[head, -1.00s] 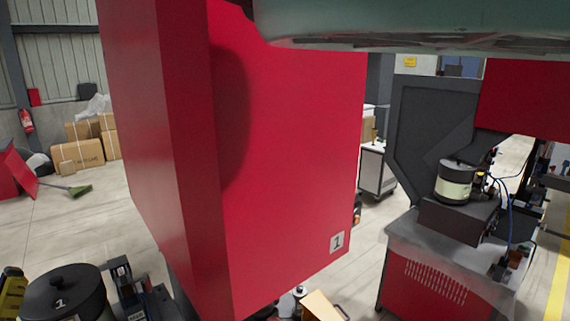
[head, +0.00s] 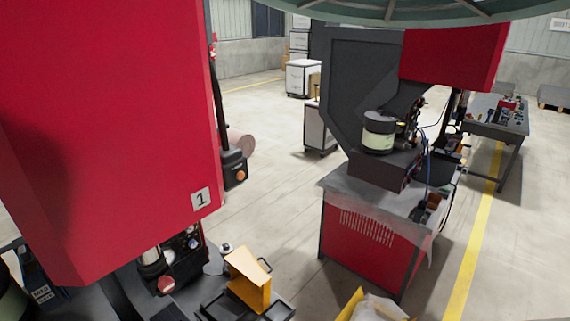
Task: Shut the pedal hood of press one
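Press one (head: 110,120) is the tall red machine filling the left of the head view, with a "1" label (head: 200,199) at its lower right corner. Below it, dark fittings with a red round button (head: 166,285) show. A yellow-orange angled cover (head: 248,279) stands on a black tray-like base beside the press's lower part. I cannot tell for sure whether this cover is the pedal hood, or how far open it is. My gripper is not in view.
A second press with a dark frame (head: 345,75) and grey-topped red base (head: 367,240) stands at the right. A yellow container (head: 350,303) with a pale bag is at the bottom edge. Pale floor (head: 270,195) lies clear between the presses.

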